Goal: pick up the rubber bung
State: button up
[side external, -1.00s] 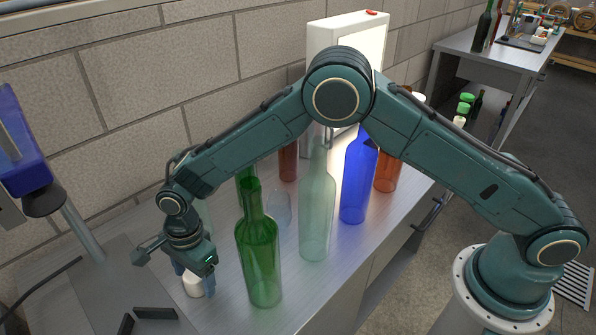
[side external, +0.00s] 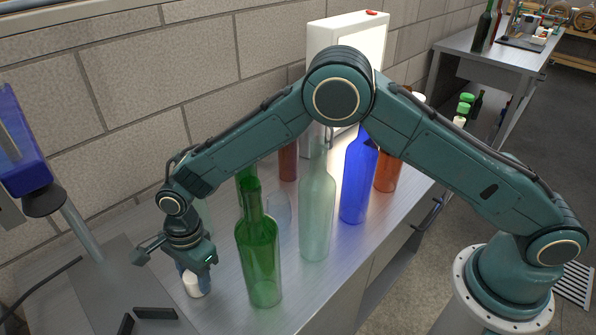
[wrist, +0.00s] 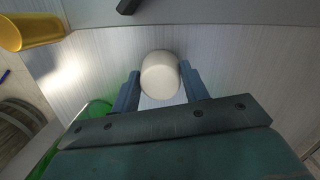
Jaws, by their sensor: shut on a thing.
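The rubber bung is a small off-white plug (side external: 194,285), on or very near the metal bench top at the lower left of the side view. In the wrist view the bung (wrist: 160,72) sits between the two blue fingers, its rounded end showing. My gripper (side external: 196,279) points down over it and is shut on it, with a finger on each side in the wrist view (wrist: 160,88). Whether the bung is clear of the bench I cannot tell.
A green bottle (side external: 259,250) stands close right of my gripper. A pale clear bottle (side external: 317,215) and a blue bottle (side external: 358,185) stand farther right. Dark bars (side external: 155,313) lie in front. An amber vessel (wrist: 38,32) shows in the wrist view.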

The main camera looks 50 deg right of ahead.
jog(key=shift+r, duration=0.2)
notch_tip(320, 180, up, 20)
jog(key=shift+f, duration=0.15)
dwell(0.4)
dwell(0.5)
